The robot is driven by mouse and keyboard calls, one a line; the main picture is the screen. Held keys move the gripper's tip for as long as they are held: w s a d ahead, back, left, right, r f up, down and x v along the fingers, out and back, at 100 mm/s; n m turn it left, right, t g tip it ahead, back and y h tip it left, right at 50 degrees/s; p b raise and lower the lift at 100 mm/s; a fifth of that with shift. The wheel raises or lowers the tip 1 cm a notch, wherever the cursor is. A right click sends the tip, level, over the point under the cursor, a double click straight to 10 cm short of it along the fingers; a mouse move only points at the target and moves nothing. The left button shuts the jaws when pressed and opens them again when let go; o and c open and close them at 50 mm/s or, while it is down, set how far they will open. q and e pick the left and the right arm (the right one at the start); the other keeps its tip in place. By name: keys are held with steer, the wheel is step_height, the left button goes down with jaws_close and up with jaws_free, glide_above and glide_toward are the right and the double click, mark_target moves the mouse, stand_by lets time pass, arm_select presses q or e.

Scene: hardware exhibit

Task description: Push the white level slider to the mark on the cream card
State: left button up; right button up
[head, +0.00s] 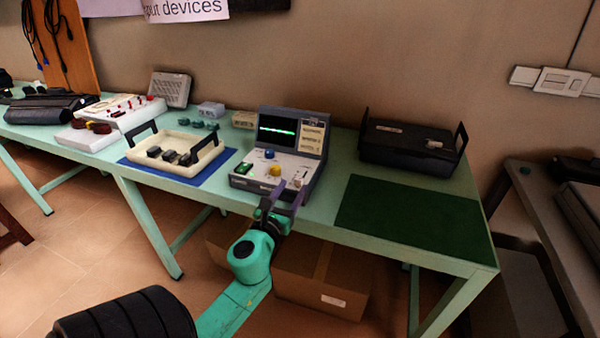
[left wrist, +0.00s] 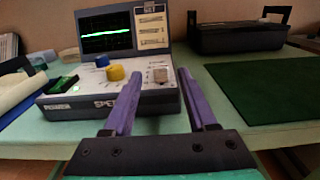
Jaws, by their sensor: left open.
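The grey console (head: 246,184) stands on the green table, with a lit screen showing a green trace. Its cream card (head: 313,134) is right of the screen; in the left wrist view the card (left wrist: 152,26) reads "SET" at the top, but its finer marks are too small to read. The white level slider (left wrist: 158,74) is a pale cap at the right of the panel, right of the yellow knob (left wrist: 115,72). My left gripper (head: 290,190) is open at the console's front right. In the left wrist view its purple fingers (left wrist: 159,84) flank the slider's position from the front, with no clear contact. My right gripper is not in view.
A blue knob (head: 269,153) and a green switch (head: 243,168) share the panel. A cream tray (head: 216,149) is to the left. A black case (head: 410,150) and a dark green mat (head: 410,212) are to the right. The mat is bare.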

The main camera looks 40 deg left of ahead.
mark_target(297, 180)
arm_select(q)
steer(key=x, duration=0.5)
steer(key=shift+w, duration=0.25)
jaws_close()
stand_by(1.0)
